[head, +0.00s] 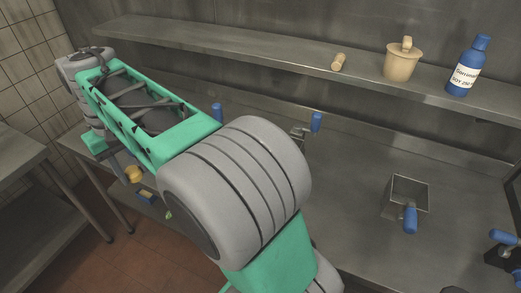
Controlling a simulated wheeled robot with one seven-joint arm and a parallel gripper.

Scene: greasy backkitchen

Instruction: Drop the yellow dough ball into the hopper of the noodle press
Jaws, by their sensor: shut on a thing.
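My gripper (132,181) is small at the left of the head view, beyond my arm and near the left end of the steel counter. It is shut on the yellow dough ball (134,173), which shows as a small yellow patch between the fingers. My arm hides part of the surroundings. A square, open-topped metal box with a blue handle (410,219) stands on the counter at the right. It looks like a hopper (393,208), well apart from my gripper; I cannot tell for sure that it belongs to the noodle press.
A metal tool with a blue handle (316,122) is behind my arm. A dark device with blue knobs (503,258) is at the right edge. The shelf (255,52) holds a beige pot (402,63), a blue bottle (468,68) and a cork-like piece (338,62). The counter's middle is clear.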

